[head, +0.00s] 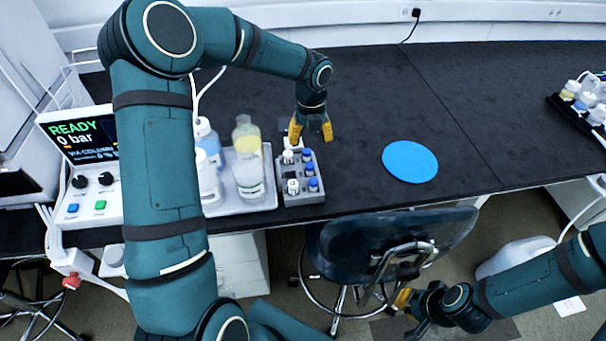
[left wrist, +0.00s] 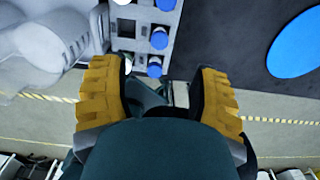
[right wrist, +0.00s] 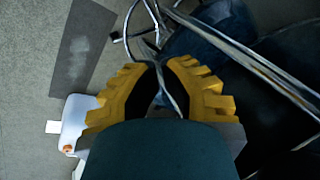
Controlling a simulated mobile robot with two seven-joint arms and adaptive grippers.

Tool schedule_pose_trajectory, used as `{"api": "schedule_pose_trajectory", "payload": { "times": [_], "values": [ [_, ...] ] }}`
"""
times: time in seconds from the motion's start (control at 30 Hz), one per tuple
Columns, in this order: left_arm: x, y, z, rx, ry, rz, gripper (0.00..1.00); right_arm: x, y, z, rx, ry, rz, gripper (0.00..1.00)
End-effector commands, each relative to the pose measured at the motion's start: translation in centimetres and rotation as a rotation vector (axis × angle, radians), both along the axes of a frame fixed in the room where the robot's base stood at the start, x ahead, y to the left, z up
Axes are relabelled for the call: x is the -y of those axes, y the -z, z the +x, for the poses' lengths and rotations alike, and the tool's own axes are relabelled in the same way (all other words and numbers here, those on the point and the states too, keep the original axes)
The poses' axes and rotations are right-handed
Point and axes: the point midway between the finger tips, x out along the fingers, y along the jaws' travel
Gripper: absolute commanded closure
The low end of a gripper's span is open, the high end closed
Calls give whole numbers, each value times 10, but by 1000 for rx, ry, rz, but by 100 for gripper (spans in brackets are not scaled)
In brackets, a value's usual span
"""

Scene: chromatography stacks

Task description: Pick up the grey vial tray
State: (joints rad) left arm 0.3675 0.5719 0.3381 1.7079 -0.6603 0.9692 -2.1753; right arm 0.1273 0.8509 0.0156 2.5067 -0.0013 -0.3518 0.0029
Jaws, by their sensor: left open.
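The grey vial tray (head: 303,199) stands on the black bench near its front edge. It holds several small vials with blue or white caps, and at least one slot looks empty. My left gripper (head: 311,136) is open, pointing down at the tray's far end, with nothing seen held. In the left wrist view the tray (left wrist: 128,45) lies at the top, partly cut off, beyond and between the fingers of the left gripper (left wrist: 158,75). My right gripper (right wrist: 162,66) is low in front of the bench by the chair; its fingertips are close together, with nothing seen held.
A light tray (head: 255,205) with bottles stands directly left of the vial tray, close to it. A blue disc (head: 410,161) lies to the right with clear bench between. The chair (head: 375,240) is below the bench edge. Another vial rack (head: 566,107) stands far right.

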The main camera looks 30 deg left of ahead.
Motion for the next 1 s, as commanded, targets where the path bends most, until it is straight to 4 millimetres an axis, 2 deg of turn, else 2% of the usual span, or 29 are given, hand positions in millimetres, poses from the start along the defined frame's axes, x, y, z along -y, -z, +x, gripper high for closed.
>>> {"api": "schedule_pose_trajectory", "payload": {
  "times": [0.03,0.2,0.57,0.83,1.0],
  "values": [
    [0,14,-1,-4,0,-1,39,0,5,1,1,0,0,100],
    [0,43,-1,-3,-1,-1,39,0,12,2,6,1,-1,100],
    [1,66,-2,-1,-2,-1,39,1,19,4,9,2,-2,100],
    [4,104,-5,-3,-2,-1,39,1,34,7,15,4,-3,100],
    [4,110,-4,0,-3,-1,39,1,34,7,17,5,-3,100]
  ]
}}
